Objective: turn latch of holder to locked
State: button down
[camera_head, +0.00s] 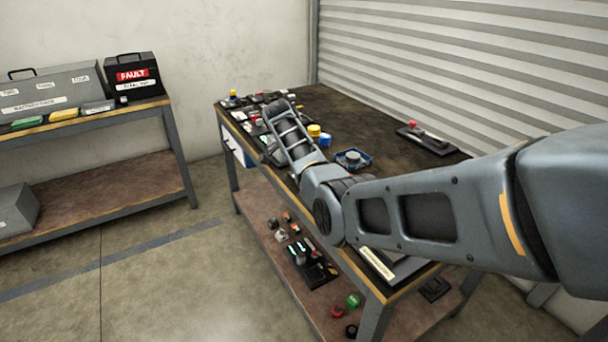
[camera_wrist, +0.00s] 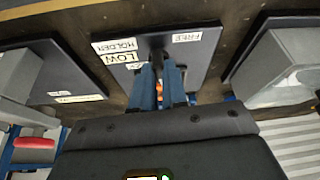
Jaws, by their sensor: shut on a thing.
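The holder (camera_wrist: 185,45) is a dark flat plate at the top middle of the wrist view. It carries white labels seen upside down, reading "HOLDER", "LOW" and "FREE", and one more label is partly covered by my fingers. My gripper (camera_wrist: 161,88) reaches over the holder with its two blue fingers close together. The fingers are shut on the latch, of which only a small orange bit (camera_wrist: 160,92) shows between them. The latch's angle is mostly hidden. In the head view my arm covers the gripper, and I cannot make out the holder there.
Dark plates with grey blocks stand on both sides of the holder, the right block (camera_wrist: 275,68) close by. In the head view the workbench (camera_head: 325,100) holds a blue tray (camera_head: 353,159), a yellow cap (camera_head: 314,131) and several small parts. A shuttered wall stands behind it.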

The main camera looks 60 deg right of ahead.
jog(key=shift+f+m+b, duration=0.1)
jog(key=shift+m+b, duration=0.25)
jog(key=shift+m, duration=0.15)
jog(key=c, duration=1.2)
grip_release()
jog(key=shift+o, duration=0.2)
jog(key=v, duration=0.8)
jog(key=shift+d, duration=0.2)
jog(key=shift+w, duration=0.1)
